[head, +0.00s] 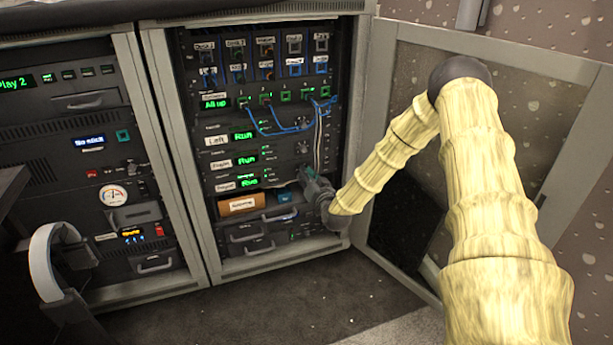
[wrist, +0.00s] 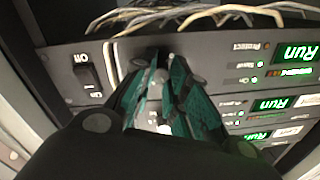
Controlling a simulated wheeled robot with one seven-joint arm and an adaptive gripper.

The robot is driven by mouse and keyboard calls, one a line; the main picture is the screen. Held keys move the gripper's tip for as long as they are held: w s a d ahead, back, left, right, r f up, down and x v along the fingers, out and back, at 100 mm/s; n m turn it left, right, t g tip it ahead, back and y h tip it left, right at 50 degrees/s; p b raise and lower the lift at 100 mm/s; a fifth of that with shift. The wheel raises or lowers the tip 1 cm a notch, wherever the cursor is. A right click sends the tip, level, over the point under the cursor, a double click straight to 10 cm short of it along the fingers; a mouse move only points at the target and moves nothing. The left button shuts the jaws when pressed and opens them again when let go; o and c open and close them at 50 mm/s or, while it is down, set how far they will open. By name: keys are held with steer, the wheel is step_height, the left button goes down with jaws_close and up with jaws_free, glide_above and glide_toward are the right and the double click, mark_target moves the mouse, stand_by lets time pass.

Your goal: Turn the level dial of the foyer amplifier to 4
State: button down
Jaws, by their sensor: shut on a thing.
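The lowest of the three amplifiers (head: 277,180) with green "Run" displays sits in the right rack; its blurred label (head: 224,186) may read foyer. My gripper (head: 305,172) is at the right end of its front. In the wrist view, which is turned over, my gripper (wrist: 163,62) has its teal-sided fingers against the same panel (wrist: 215,62), between a rocker switch (wrist: 89,76) and the "Run" display (wrist: 294,53). The fingers are shut on a dark dial that they almost wholly hide. Its pointer and scale cannot be read.
Two more amplifiers stand above, with a bare dial (head: 302,147) on one. Blue patch cables (head: 275,130) and pale cables hang near my gripper.

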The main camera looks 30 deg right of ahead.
steer(key=shift+p, duration=0.45)
steer(key=shift+f+n, duration=0.15)
steer(key=shift+n, duration=0.15)
steer(key=c, duration=1.4)
jaws_free()
steer(key=shift+o, duration=0.2)
steer(key=shift+s, duration=0.15)
steer(key=s+a, duration=0.2)
steer(key=s, duration=0.9)
steer(key=shift+s, duration=0.3)
